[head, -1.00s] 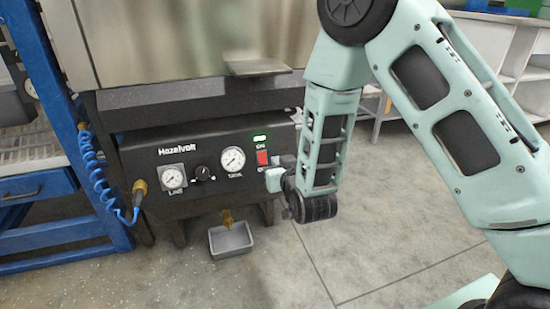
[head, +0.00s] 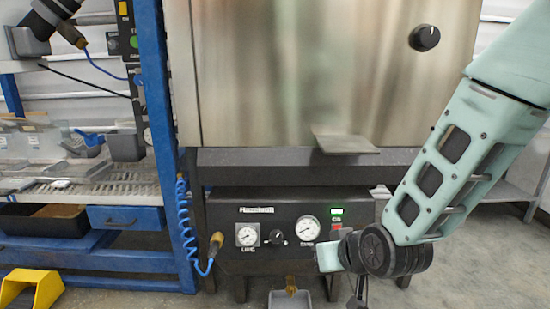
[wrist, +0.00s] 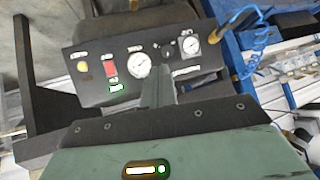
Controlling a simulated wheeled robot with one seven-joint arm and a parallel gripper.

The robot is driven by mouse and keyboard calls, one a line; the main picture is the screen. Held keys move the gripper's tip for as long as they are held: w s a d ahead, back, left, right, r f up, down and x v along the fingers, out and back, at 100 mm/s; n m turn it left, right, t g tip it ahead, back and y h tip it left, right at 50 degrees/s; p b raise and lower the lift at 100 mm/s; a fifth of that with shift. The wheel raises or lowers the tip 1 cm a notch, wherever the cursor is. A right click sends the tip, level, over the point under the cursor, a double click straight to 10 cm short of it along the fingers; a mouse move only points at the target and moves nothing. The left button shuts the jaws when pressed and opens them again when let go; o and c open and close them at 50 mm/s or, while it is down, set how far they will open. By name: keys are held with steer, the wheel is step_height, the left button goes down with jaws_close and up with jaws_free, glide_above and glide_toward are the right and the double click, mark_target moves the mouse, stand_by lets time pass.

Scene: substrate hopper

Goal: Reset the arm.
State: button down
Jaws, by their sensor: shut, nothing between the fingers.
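My arm (head: 450,165) comes in from the right in the head view and bends at a dark round joint. My gripper (wrist: 158,88) shows in the wrist view as a narrow grey shape, shut and empty, in front of the control panel. In the head view its pale housing (head: 329,257) is beside the panel's lower right, partly covering the area below the red switch (head: 336,228). I cannot tell whether it touches the panel. The black control panel (head: 262,213) has a lit green lamp (head: 337,211), a dark knob (head: 278,237) and two white gauges (head: 307,229).
A steel hopper body (head: 300,70) with a jutting ledge (head: 346,144) stands above the panel. A blue coiled hose (head: 183,220) hangs at its left by a blue rack (head: 158,100). A grey tray (head: 277,300) is below. A yellow step (head: 33,290) is at lower left.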

steer(key=s+d+r+n+g+h+p, duration=0.2)
steer(key=s+r+n+g+p, duration=0.3)
steer(key=s, duration=0.8)
steer(key=s+d+r+g+h, duration=0.15)
steer(key=s+r+g, duration=0.25)
steer(key=s+r, duration=0.55)
step_height(320, 180, up, 34)
steer(key=s+p, duration=0.2)
steer(key=p, duration=3.5)
steer(key=shift+s, duration=0.2)
steer(key=shift+f, duration=0.1)
